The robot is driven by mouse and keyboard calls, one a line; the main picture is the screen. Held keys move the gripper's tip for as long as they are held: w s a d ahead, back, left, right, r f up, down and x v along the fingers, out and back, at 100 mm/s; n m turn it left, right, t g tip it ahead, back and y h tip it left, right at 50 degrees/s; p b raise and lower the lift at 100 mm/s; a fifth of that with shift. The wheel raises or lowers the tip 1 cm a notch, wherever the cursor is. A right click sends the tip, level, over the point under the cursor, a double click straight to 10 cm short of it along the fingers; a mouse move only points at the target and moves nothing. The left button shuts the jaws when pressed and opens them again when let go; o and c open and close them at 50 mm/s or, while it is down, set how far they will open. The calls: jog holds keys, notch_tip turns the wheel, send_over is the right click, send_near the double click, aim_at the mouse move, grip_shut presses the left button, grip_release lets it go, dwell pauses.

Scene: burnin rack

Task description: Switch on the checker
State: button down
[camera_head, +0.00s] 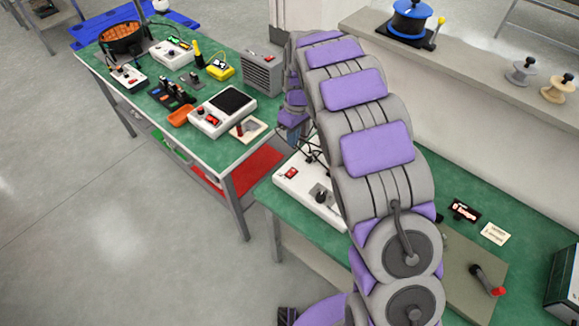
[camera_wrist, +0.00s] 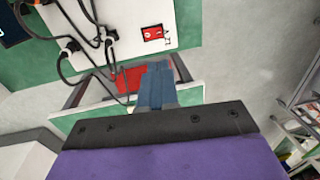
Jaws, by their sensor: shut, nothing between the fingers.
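A white box (camera_head: 300,182) with a red rocker switch (camera_head: 291,173) and a dark knob stands on the near green bench; I take it for the checker, though no label is readable. My arm covers part of it. In the wrist view the white box (camera_wrist: 135,28) is at the top, with its red switch (camera_wrist: 153,33) right of centre and black cables plugged in at its left. My gripper (camera_wrist: 156,68) is shut and empty, its blue-grey fingers below the switch in that picture and apart from it. In the head view the arm's end is mostly hidden behind the arm.
Another green bench (camera_head: 165,140) carries a white device with a dark screen (camera_head: 232,101), an orange tray (camera_head: 181,116) and a grey finned box (camera_head: 262,72). A plate with a red-tipped lever (camera_head: 487,280) lies right of my arm. Floor at left is clear.

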aim_at(289, 174)
jog(key=f+b, duration=0.1)
jog(key=f, duration=0.3)
jog(key=s+f+b, duration=0.1)
jog(key=f, duration=0.4)
jog(key=a+f+b, duration=0.1)
jog(key=f, duration=0.3)
jog(key=shift+s+f, duration=0.15)
jog(key=shift+f, duration=0.3)
jog(key=shift+s+f, duration=0.1)
jog(key=shift+s, duration=0.05)
jog(key=shift+d, duration=0.1)
